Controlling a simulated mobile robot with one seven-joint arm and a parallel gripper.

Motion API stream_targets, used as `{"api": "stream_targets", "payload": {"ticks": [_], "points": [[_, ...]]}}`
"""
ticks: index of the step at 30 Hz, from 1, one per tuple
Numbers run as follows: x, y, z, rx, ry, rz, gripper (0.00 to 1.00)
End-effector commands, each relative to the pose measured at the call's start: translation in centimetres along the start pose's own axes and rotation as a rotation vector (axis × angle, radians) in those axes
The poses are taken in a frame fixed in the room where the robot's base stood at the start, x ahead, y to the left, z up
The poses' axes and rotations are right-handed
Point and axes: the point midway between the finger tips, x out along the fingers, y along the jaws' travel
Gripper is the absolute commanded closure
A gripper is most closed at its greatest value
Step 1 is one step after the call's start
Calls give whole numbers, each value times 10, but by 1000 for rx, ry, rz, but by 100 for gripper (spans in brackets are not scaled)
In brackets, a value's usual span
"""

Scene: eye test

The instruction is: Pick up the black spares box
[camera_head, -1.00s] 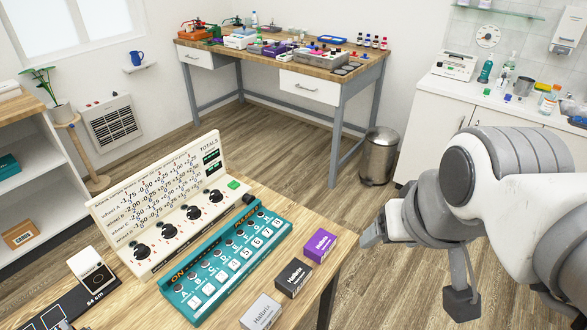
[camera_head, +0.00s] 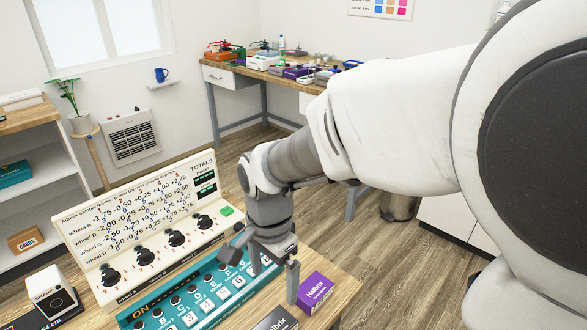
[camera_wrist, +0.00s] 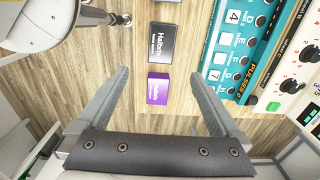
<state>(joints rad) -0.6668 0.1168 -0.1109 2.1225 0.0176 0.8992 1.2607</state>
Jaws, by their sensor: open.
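The black spares box (camera_head: 277,319) lies on the wooden table at the bottom edge of the head view, partly cut off. In the wrist view the black box (camera_wrist: 161,43) shows whole, with white lettering, beyond my fingertips. A purple box (camera_head: 315,291) lies beside it, apart from it; in the wrist view this purple box (camera_wrist: 158,87) appears between my fingers. My gripper (camera_head: 274,284) points down over the table edge of the teal panel. My gripper (camera_wrist: 159,75) is open and empty, its fingers spread to either side.
The teal switch panel (camera_head: 205,295) and the cream dial board (camera_head: 140,225) stand close to the left of the boxes. A white device (camera_head: 52,293) is at the far left.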

Motion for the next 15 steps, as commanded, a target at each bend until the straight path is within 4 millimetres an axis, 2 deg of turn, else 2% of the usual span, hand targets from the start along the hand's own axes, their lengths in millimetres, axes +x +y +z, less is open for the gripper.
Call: {"api": "stream_targets", "payload": {"ticks": [5, 15], "points": [[30, -1, 2, 9, -1, 10, 0], [103, 0, 2, 8, -1, 8, 0]]}}
